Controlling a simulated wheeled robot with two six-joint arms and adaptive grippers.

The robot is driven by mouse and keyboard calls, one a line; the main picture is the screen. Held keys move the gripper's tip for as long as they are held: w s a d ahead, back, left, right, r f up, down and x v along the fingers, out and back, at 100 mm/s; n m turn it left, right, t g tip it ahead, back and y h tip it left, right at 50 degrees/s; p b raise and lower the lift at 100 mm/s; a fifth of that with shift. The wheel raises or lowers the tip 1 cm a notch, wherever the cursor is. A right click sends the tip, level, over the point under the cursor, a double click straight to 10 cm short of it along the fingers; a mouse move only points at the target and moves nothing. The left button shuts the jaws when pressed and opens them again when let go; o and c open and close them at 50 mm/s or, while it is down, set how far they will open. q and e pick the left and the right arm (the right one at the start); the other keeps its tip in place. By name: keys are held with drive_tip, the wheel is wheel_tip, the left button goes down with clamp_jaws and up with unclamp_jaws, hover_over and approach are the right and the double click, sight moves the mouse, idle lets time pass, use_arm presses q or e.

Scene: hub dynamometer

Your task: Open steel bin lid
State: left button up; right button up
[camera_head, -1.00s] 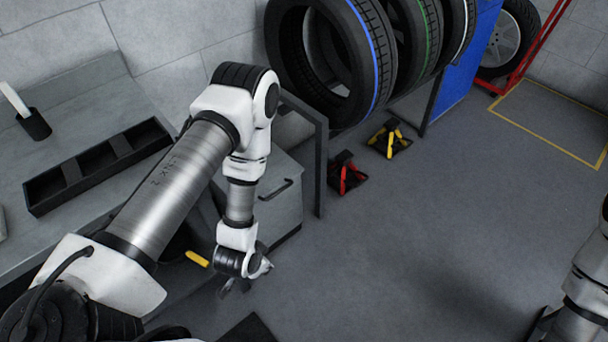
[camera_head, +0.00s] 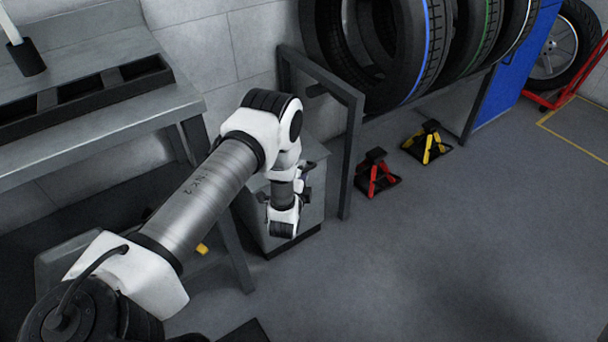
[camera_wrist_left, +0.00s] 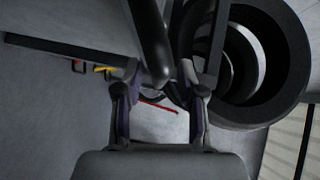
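The grey steel bin (camera_head: 313,212) stands on the floor beside the workbench, partly hidden behind my left arm. Its lid (camera_head: 314,152) looks down in the head view; its handle is hidden there by my wrist. My left gripper (camera_head: 304,178) is at the bin, in front of its upper part. In the left wrist view its two fingers (camera_wrist_left: 165,78) are spread apart, with a thick dark bar (camera_wrist_left: 152,40) reaching between them. The bar looks like a handle. I cannot tell whether the fingers touch it. My right gripper is not in view.
Red (camera_head: 375,178) and yellow (camera_head: 428,142) jack stands are on the floor. The workbench (camera_head: 110,118) is at left. Floor at right is clear.

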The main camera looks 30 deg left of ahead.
use_arm(q)
drive_tip(key=shift+w, duration=0.1)
clamp_jaws()
